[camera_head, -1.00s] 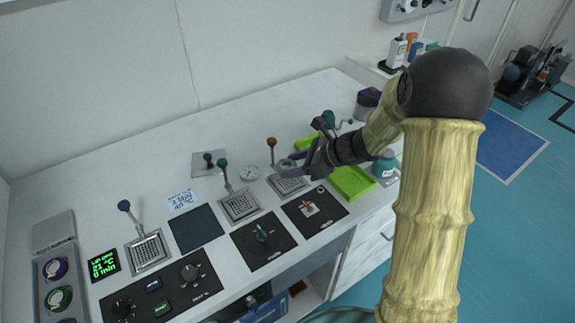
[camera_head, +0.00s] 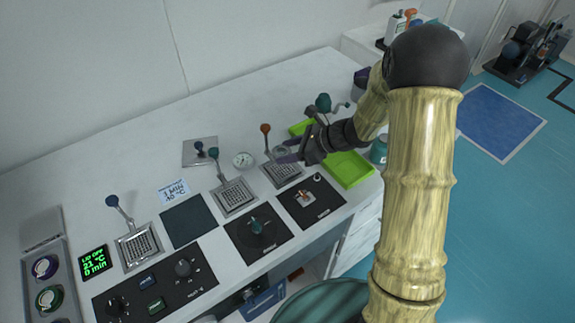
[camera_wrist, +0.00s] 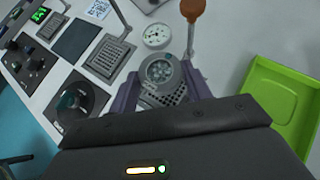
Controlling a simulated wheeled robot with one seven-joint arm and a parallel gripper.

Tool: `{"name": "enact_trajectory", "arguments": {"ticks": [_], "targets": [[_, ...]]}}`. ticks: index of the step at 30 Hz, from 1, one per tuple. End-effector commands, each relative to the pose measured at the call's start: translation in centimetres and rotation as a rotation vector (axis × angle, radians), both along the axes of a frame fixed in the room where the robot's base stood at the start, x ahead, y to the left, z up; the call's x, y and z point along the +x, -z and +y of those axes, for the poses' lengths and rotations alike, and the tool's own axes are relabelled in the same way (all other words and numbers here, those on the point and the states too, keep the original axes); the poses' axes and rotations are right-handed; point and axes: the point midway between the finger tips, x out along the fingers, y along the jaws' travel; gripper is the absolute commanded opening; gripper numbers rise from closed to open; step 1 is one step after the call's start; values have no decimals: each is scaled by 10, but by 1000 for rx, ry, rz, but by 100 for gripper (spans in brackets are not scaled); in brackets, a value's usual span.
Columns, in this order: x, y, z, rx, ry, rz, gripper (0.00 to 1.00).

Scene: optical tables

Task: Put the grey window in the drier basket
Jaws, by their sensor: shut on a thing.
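The grey window (camera_wrist: 160,74), a round piece with a grey rim, sits between the purple fingers of my gripper (camera_wrist: 160,84) in the wrist view. My gripper is shut on it. In the head view the window (camera_head: 280,151) shows small at the fingertips of my gripper (camera_head: 285,157). Both are over the orange-handled mesh basket (camera_head: 284,173), which also shows below the window in the wrist view (camera_wrist: 178,98). I cannot tell whether the window touches the mesh. Two more mesh baskets, teal-handled (camera_head: 234,197) and blue-handled (camera_head: 138,246), stand to the left.
The basket's upright orange handle (camera_wrist: 191,30) rises close to the window. A round dial (camera_wrist: 157,36) is beside it. A green tray (camera_wrist: 283,105) lies to the right, control panels (camera_head: 257,233) in front. The bench's back (camera_head: 150,140) is clear.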

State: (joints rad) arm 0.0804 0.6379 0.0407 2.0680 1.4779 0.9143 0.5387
Motion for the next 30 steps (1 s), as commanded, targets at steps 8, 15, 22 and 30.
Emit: {"name": "enact_trajectory", "arguments": {"ticks": [8,15,22,30], "targets": [[0,21,0,1,1,-1,26],[0,25,0,1,1,1,26],[0,55,0,1,-1,3,26],[0,58,0,1,0,-2,26]]}}
